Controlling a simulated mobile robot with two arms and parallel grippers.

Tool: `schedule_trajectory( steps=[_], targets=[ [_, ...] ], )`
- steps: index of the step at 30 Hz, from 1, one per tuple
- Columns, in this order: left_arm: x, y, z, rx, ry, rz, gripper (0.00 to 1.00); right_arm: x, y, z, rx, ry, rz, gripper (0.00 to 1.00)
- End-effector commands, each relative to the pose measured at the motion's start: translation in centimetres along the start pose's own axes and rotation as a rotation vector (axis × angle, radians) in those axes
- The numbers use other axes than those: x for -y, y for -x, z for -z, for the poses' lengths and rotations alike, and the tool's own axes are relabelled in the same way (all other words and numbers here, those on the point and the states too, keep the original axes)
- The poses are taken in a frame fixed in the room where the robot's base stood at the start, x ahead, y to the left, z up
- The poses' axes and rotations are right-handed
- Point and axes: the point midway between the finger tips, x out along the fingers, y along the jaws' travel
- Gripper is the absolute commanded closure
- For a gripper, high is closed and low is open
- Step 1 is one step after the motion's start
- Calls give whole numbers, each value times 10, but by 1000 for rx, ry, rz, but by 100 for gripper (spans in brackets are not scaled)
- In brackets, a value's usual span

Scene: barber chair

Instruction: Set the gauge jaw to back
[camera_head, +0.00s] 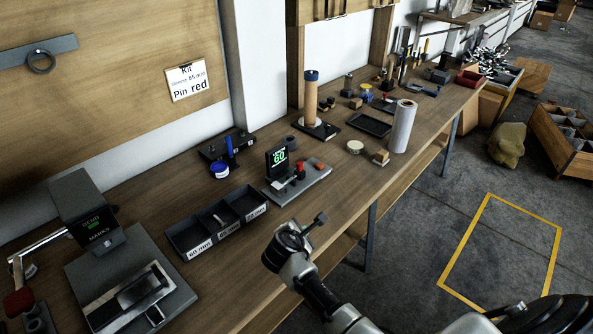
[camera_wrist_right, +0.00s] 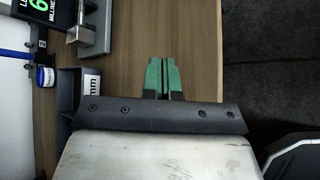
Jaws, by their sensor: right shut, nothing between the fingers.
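A red knob and a pale jaw piece (camera_head: 298,171) stand beside the display; which setting the jaw is in I cannot tell. In the right wrist view the gauge's metal part (camera_wrist_right: 88,35) is cut off at the upper left. My right gripper (camera_wrist_right: 164,75) is shut and empty, its green fingers together over the bench near its front edge, apart from the gauge. My left gripper is not in view.
A black divided tray (camera_head: 218,222) with size labels lies left of the gauge. A grey marking device (camera_head: 90,212) stands at the left. A blue-lidded pot (camera_head: 220,169) and a white roll (camera_head: 402,127) are further back. Bare wood lies in front of the gauge.

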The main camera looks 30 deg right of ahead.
Motion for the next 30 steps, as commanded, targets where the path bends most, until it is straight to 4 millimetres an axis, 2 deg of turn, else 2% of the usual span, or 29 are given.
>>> schedule_trajectory(
  steps=[1, 6, 9, 12, 17, 30],
  targets=[
    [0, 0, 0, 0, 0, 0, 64, -24, -9, -1, 40, 114, -35, 100],
    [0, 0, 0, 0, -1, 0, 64, -81, -27, -6, 162, 474, -111, 100],
    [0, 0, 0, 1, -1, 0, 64, -104, -32, -9, 214, 623, -135, 100],
    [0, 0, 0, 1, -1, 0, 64, -117, -34, -10, 247, 717, -147, 100],
    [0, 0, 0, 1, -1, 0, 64, -124, -36, -11, 265, 771, -153, 100],
    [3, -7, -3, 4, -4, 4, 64, -122, -36, -5, 264, 766, -153, 100]
  ],
)
